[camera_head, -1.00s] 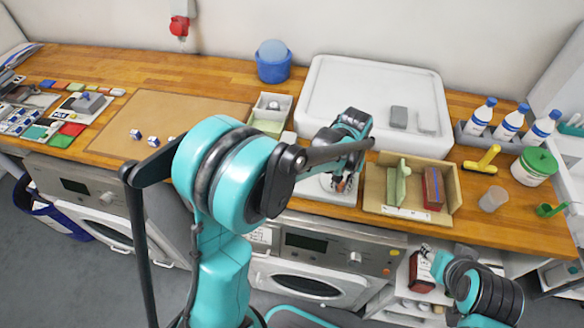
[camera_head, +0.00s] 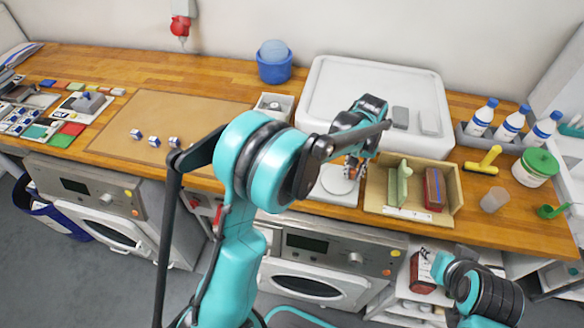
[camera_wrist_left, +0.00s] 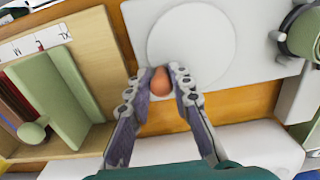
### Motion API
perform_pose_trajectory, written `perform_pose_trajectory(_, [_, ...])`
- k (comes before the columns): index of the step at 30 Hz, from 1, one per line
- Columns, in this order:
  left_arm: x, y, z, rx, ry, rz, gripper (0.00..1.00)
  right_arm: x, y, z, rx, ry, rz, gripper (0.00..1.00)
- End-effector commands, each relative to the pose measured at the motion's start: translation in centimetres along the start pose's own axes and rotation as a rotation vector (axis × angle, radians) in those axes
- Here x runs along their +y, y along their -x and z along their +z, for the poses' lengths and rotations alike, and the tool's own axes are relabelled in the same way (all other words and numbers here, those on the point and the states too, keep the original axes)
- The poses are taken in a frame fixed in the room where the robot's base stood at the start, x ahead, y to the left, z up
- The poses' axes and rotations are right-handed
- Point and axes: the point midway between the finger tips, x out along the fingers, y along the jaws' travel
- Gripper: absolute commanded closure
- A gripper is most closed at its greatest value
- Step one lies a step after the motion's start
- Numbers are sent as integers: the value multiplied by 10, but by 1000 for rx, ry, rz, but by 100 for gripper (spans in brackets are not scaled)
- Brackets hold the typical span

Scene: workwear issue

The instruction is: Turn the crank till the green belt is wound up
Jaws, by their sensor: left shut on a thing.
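My left gripper (camera_head: 353,168) is at the pale crank disc (camera_head: 337,181) on a white plate, in front of the big white tray. In the left wrist view the gripper (camera_wrist_left: 160,84) is shut on an orange-brown knob (camera_wrist_left: 160,78) at the rim of the disc (camera_wrist_left: 190,40). A rolled green belt (camera_wrist_left: 303,30) shows at the upper right of the wrist view, partly cut off. My left arm hides that spot in the head view. My right gripper (camera_head: 438,263) is low at the right, beside the counter front; its fingers are too small to judge.
A wooden box (camera_head: 456,190) with a green piece and a red-blue block stands right of the crank. The large white tray (camera_head: 318,95) lies behind. Bottles (camera_head: 510,122), a yellow-handled tool (camera_head: 485,160) and a clear cup (camera_head: 495,199) stand further right.

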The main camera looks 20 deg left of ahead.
Motion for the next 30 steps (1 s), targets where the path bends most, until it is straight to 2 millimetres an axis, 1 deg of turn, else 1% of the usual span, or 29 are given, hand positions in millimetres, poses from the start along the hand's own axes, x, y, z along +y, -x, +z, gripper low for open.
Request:
perform_pose_trajectory(2, [2,0,-7,4,-2,7,92,0,0,0,0,0,0,60])
perform_pose_trajectory(5, [-2,-1,-14,5,-2,7,94,0,-1,0,0,0,0,60])
perform_pose_trajectory(10, [-10,-2,-22,5,-2,6,94,0,-1,1,0,0,0,60])
perform_pose_trajectory(15, [-26,-3,-28,3,0,3,94,0,-2,2,0,0,0,60])
perform_pose_trajectory(20, [-38,-3,-27,1,2,0,94,0,-2,2,0,0,0,60])
perform_pose_trajectory(24, [-52,-2,-26,0,2,0,94,0,-2,2,0,0,0,60])
perform_pose_trajectory(30, [-64,1,-22,1,0,1,94,0,-1,1,0,0,0,60])
